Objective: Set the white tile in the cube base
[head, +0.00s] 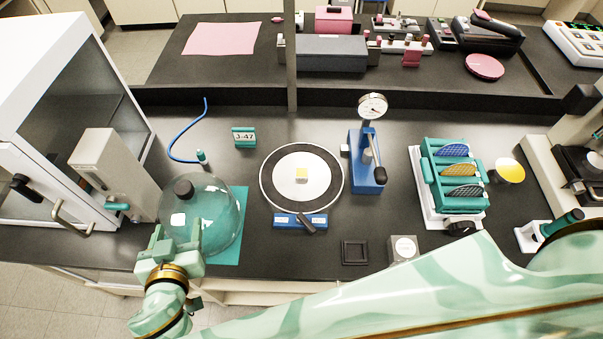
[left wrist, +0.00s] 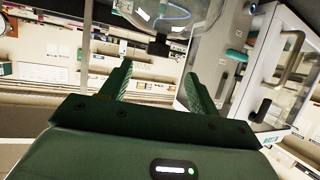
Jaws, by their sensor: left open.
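I cannot tell for certain which thing is the cube base; a small grey block with a round white top (head: 404,247) and a flat black square frame (head: 354,252) stand near the front edge. My left gripper (head: 177,236) is open and empty at the front of the glass dome, well left of the tile. Its spread fingers show in the left wrist view (left wrist: 156,82). My right gripper is not seen.
The glass dome (head: 215,215) stands on a teal mat at left. A blue dial gauge stand (head: 367,165) is right of the plate. A teal wafer rack (head: 455,175) stands farther right. My other arm crosses the lower right. Bench between plate and rack front is fairly clear.

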